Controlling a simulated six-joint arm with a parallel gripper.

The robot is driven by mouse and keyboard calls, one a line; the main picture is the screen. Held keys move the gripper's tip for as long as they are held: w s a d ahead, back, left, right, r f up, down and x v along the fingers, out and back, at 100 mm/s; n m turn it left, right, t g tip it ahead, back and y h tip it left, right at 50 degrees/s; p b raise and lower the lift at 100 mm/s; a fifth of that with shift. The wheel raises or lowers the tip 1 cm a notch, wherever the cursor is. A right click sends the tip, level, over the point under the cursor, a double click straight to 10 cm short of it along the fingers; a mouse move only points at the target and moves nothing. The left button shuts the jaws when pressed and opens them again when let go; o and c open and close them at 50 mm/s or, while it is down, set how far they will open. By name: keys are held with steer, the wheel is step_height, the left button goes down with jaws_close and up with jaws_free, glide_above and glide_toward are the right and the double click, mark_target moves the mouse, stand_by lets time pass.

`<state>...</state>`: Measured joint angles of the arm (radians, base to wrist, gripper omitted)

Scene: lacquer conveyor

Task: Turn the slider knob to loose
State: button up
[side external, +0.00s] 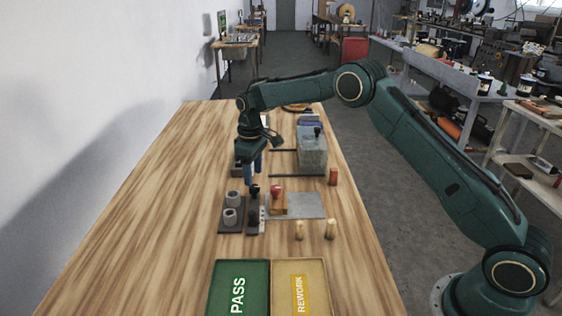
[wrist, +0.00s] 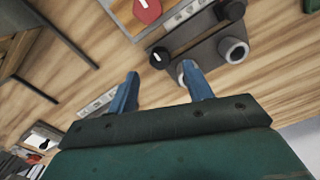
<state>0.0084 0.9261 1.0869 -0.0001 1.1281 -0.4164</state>
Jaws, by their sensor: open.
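The slider knob (side external: 254,190) is a small black knob on a dark narrow slider unit (side external: 255,226). In the wrist view a dark knob (wrist: 158,57) with a pale mark shows just beyond my fingertips. My gripper (side external: 253,171) points down above the knob end of the unit. In the wrist view my gripper (wrist: 163,78) has its two blue fingers apart, with nothing between them. The knob looks close to the fingertips; I cannot tell whether they touch it. The setting labels are too small to read.
A dark base with grey rings (side external: 231,216) stands just left of the slider. A red knob on a wooden block (side external: 277,200) and a grey plate (side external: 310,206) lie right. A grey block (side external: 312,153) stands behind. Green PASS (side external: 238,270) and tan REWORK (side external: 300,268) trays are in front.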

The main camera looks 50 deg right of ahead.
mark_target(255, 187)
step_height(255, 187, up, 10)
steer(key=shift+f, duration=0.2)
steer(key=shift+r, duration=0.1)
stand_by(0.4)
steer(key=s+r+m+t, duration=0.1)
steer(key=s+r+t, duration=0.1)
steer(key=s+r, duration=0.7)
steer(key=s+r+m+t, duration=0.1)
steer(key=s+r, duration=0.6)
steer(key=s, duration=0.5)
steer(key=s+f+m+t, duration=0.1)
steer(key=s+f, duration=0.2)
steer(key=s, duration=0.8)
steer(key=s+f+m+t, duration=0.1)
steer(key=s+f, duration=0.2)
steer(key=s, duration=0.7)
steer(key=shift+s+a+f+m+t, duration=0.15)
steer(key=shift+s+a+m+t, duration=0.15)
steer(key=shift+s, duration=0.1)
